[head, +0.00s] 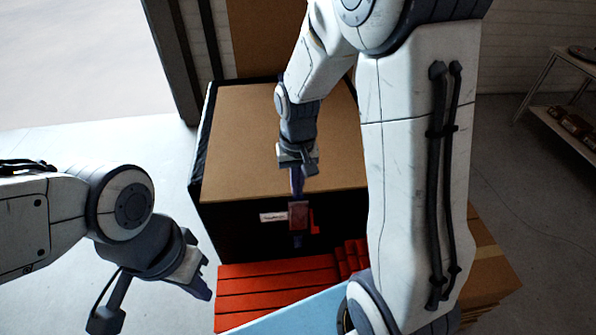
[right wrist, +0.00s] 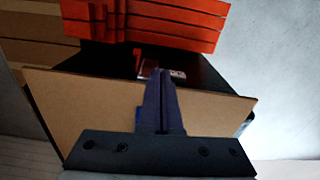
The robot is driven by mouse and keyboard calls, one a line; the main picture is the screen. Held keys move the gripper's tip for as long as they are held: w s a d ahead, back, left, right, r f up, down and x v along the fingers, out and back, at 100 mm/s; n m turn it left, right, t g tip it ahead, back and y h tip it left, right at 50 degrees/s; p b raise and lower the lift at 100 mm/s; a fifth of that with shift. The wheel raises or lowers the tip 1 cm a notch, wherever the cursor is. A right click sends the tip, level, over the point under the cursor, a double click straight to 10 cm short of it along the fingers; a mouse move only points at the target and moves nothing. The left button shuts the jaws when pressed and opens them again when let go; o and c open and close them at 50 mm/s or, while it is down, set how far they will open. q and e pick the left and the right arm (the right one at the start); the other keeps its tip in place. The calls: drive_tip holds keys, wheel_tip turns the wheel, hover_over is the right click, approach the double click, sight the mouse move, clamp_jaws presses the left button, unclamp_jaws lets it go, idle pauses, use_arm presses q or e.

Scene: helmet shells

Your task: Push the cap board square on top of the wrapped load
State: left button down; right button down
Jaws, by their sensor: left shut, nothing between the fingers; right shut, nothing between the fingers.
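The wrapped load (head: 235,226) is a black block with a white label on its front. The brown cap board (head: 235,150) lies on top, and a black strip shows along its left side. In the right wrist view the board (right wrist: 90,105) reaches past the black load (right wrist: 205,72) at picture left. My right gripper (head: 298,242) is shut and empty, its fingers in front of the board's front edge in the picture. It also shows in the right wrist view (right wrist: 160,75); I cannot tell whether it touches. My left gripper (head: 205,292) is shut and empty, left of the load.
Red slatted goods (head: 275,290) and a light blue surface (head: 300,315) lie in front of the load. Cardboard (head: 495,265) stands at right, and a shelf (head: 560,115) at far right. My right arm hides the load's right side. Floor at left is clear.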

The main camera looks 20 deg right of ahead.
use_arm(q)
drive_tip(key=shift+r+p, duration=1.85)
drive_tip(key=shift+r, duration=0.4)
use_arm(e)
drive_tip(key=w+d+f, duration=0.3)
drive_tip(key=w+f, duration=0.1)
drive_tip(key=f, duration=0.6)
drive_tip(key=shift+w+m, duration=0.35)
drive_tip(key=shift+m, duration=0.05)
drive_tip(key=shift+d+f, duration=0.1)
